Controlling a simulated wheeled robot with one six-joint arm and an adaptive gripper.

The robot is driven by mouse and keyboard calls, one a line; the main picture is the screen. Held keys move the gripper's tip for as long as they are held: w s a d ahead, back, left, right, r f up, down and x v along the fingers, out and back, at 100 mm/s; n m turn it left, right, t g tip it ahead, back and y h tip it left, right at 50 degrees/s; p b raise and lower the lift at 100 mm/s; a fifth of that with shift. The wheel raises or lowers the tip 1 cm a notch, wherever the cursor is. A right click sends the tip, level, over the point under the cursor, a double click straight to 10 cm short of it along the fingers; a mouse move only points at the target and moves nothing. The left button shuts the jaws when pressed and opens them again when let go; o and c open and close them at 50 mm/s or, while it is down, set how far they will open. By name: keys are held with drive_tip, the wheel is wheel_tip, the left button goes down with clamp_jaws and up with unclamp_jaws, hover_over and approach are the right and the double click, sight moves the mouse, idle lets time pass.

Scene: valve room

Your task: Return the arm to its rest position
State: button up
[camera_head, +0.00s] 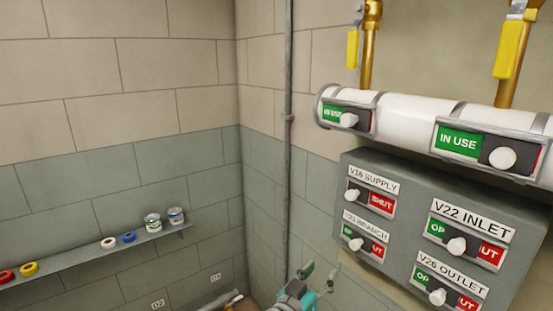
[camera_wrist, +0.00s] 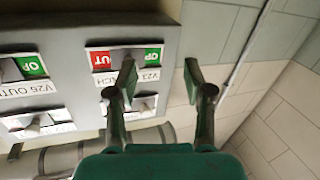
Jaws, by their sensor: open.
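My gripper (camera_head: 317,276) shows at the bottom of the head view, just left of the grey switch panel's lower left corner. In the wrist view my gripper (camera_wrist: 160,75) has its two fingers apart with nothing between them. The left finger overlaps the V23 branch slider in that view; whether it touches cannot be told. The grey panel (camera_head: 400,220) carries labelled sliders: V1A supply (camera_head: 352,196) shows red SHUT, while V23 branch (camera_head: 356,244), V22 inlet (camera_head: 457,246) and V26 outlet (camera_head: 437,297) each show both green and red parts.
A white pipe (camera_head: 405,110) with green IN USE slider plates runs above the panel. Brass pipes with yellow levers (camera_head: 510,50) rise from it. A wall shelf (camera_head: 80,258) at left holds tape rolls and small cans.

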drive_tip(key=s+d+f+n+y, duration=0.2)
drive_tip(key=s+f+n, duration=0.15)
drive_tip(key=f, duration=0.35)
drive_tip(key=s+d+f+n+y, duration=0.2)
drive_tip(key=s+f+y, duration=0.15)
drive_tip(key=f, duration=0.45)
drive_tip(key=s+d+f+n+y, duration=0.1)
drive_tip(key=s+f+y, duration=0.1)
drive_tip(key=s+f, duration=0.45)
drive_tip(key=s+d+f+n+y, duration=0.1)
drive_tip(key=s+f+n, duration=0.15)
drive_tip(key=s, duration=0.65)
drive_tip(key=s+m+y, duration=0.1)
drive_tip(key=s+y, duration=0.1)
drive_tip(key=s, duration=1.1)
drive_tip(key=s+d+r+m, duration=0.2)
drive_tip(key=s+r, duration=0.6)
drive_tip(key=s, duration=0.6)
drive_tip(key=shift+d+t, duration=0.15)
drive_tip(key=shift+t, duration=0.15)
